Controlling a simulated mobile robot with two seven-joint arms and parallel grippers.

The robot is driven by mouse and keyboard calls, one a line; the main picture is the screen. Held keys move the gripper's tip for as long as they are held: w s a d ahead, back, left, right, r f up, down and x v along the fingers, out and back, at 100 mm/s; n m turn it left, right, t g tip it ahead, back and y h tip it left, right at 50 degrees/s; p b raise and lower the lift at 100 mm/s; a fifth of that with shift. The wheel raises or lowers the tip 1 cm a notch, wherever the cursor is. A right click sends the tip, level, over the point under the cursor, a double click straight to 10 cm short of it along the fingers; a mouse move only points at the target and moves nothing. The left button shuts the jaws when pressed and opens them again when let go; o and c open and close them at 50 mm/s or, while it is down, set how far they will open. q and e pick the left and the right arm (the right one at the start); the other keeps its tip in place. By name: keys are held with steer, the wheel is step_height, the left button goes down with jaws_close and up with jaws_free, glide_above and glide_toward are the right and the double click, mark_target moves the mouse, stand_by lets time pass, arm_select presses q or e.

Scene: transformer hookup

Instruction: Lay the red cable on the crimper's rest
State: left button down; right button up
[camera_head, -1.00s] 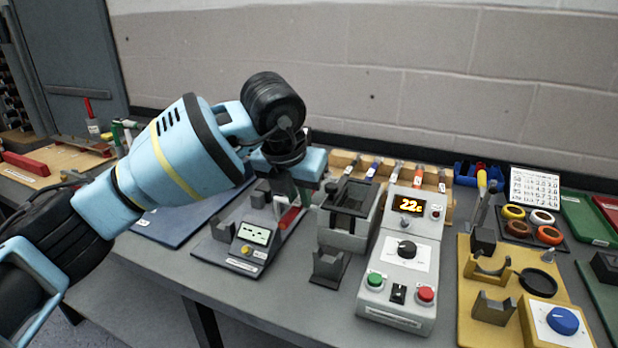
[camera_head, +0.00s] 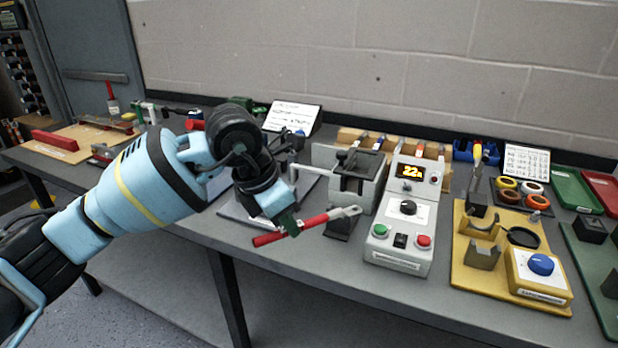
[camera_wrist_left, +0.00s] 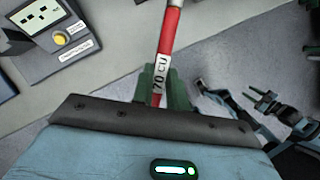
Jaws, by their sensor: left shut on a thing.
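My left gripper (camera_head: 289,224) is shut on the red cable (camera_head: 314,221) and holds it in the air in front of the crimper. The cable slants up to the right and has a silvery lug (camera_head: 347,212) at its right end. In the left wrist view the cable (camera_wrist_left: 170,35) runs up between the green fingertips (camera_wrist_left: 163,90) and bears a white "70 CU" label. The crimper's grey press (camera_head: 352,184) stands behind the lug. The dark rest (camera_head: 341,229) in front of the press is partly hidden by the cable and lug.
The control box (camera_head: 402,215) with a lit display and green and red buttons stands right of the press. A yellow fixture board (camera_head: 468,275) lies farther right. A small tester with a display (camera_wrist_left: 38,25) shows in the left wrist view. Bare table lies in front.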

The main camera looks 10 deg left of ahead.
arm_select(q)
steer(key=s+a+f+m+g+y, duration=0.1)
steer(key=s+a+f+m+g, duration=0.1)
steer(key=s+m, duration=0.4)
steer(key=s+a+f+m+g+y, duration=0.1)
steer(key=s+f+m, duration=0.4)
steer(key=m, duration=0.6)
steer(key=s+a+f+m+g+y, duration=0.1)
steer(key=s+a+f+m+g, duration=0.2)
steer(key=s+m, duration=0.6)
steer(key=shift+a+f+g, duration=0.4)
steer(key=shift+f+g, duration=0.05)
steer(key=shift+g, duration=0.25)
steer(key=shift+a, duration=0.1)
